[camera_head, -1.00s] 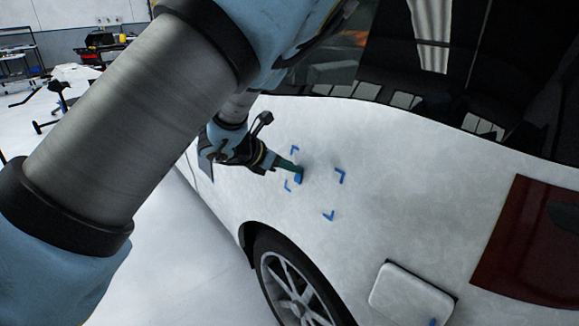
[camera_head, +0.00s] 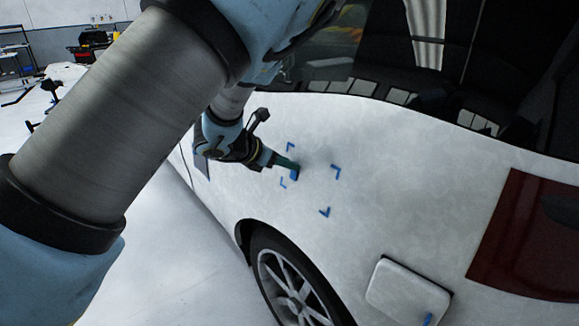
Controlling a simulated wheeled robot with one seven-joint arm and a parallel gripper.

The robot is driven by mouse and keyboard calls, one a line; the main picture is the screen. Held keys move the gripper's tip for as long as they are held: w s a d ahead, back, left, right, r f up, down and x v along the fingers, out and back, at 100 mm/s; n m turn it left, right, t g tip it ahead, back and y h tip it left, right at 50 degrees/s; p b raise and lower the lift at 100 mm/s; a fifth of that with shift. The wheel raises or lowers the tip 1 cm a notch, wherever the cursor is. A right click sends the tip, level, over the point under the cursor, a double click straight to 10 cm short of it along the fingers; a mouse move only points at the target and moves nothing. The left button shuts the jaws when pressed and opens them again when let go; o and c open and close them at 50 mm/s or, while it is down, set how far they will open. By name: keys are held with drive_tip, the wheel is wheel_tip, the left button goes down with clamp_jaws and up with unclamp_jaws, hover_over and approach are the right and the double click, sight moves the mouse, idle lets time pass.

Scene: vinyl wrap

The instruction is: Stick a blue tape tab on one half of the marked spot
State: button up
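The marked spot (camera_head: 316,180) is on the white car's side panel, framed by blue corner marks. My gripper (camera_head: 292,168) reaches in from the left, with its greenish fingertips over the left half of the marked area. A small blue tape tab (camera_head: 294,176) shows at the fingertips, at or very near the panel. I cannot tell whether the tab touches the panel or is still held. The gap between the fingers is too small to make out. My arm crosses the upper left of the view.
The car's wheel (camera_head: 290,285) is below the spot. A fuel flap (camera_head: 408,292) with a blue piece (camera_head: 428,319) at its lower corner is at lower right. A red tail light (camera_head: 530,235) is at right. Dark windows run above the panel.

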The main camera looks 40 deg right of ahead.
drive_tip(key=o, duration=0.3)
drive_tip(key=shift+o, duration=0.2)
drive_tip(key=shift+a, duration=0.15)
drive_tip(key=b+v, duration=0.2)
drive_tip(key=v, duration=0.8)
drive_tip(key=shift+a+r, duration=0.2)
drive_tip(key=shift+r, duration=0.1)
